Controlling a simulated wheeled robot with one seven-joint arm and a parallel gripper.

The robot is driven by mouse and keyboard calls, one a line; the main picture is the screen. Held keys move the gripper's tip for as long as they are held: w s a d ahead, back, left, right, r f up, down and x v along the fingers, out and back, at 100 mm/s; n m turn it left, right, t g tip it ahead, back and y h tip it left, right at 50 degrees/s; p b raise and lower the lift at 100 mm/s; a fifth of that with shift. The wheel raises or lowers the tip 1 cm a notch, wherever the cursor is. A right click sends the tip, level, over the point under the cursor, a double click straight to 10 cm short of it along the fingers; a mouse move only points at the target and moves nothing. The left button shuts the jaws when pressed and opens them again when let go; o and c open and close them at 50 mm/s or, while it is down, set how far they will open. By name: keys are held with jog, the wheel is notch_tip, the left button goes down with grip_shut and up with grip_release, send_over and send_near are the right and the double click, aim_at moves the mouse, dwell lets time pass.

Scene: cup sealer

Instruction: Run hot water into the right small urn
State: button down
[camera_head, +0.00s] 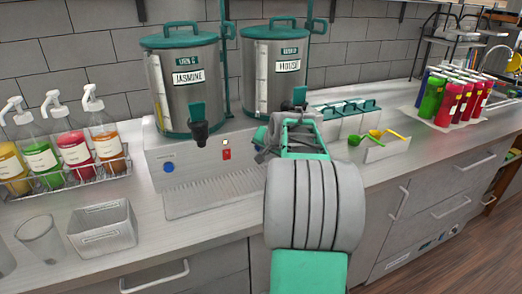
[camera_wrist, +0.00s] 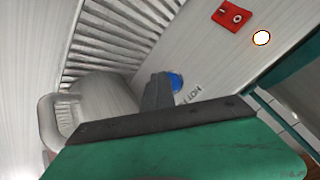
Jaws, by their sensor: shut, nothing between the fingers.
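The right small urn (camera_head: 274,75) is steel with a teal lid and a HOUSE label. It stands on the steel dispenser base (camera_head: 193,160); its tap is mostly hidden behind my gripper. My gripper (camera_head: 262,145) is shut and empty at the front of the base, below this urn. In the wrist view my closed fingertips (camera_wrist: 157,88) are beside a blue button (camera_wrist: 177,82) marked HOT. I cannot tell whether they touch it. A red switch (camera_head: 227,154) and a lit round lamp (camera_head: 226,142) are left of my gripper; they also show in the wrist view.
The left urn (camera_head: 184,85), labelled JASMINE, stands beside it, with another blue button (camera_head: 168,167) below. A slatted drip tray (camera_head: 215,192) lies in front. Syrup bottles (camera_head: 75,147) stand left; a lidded container row (camera_head: 345,115) and scoops (camera_head: 375,136) are right.

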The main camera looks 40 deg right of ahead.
jog(key=shift+s+a, duration=0.15)
jog(key=shift+s, duration=0.35)
jog(key=shift+s+a+f+b, duration=0.1)
jog(key=shift+s+a+b, duration=0.2)
jog(key=shift+s, duration=0.4)
jog(key=shift+s+a+r+b, duration=0.1)
jog(key=shift+s+b, duration=0.25)
jog(key=shift+s, duration=0.3)
jog(key=shift+s+a+f+b, duration=0.15)
jog(key=shift+s+b, duration=0.2)
jog(key=shift+s, duration=0.35)
jog(key=shift+s+a, duration=0.15)
jog(key=shift+s, duration=0.25)
jog(key=shift+a, duration=0.1)
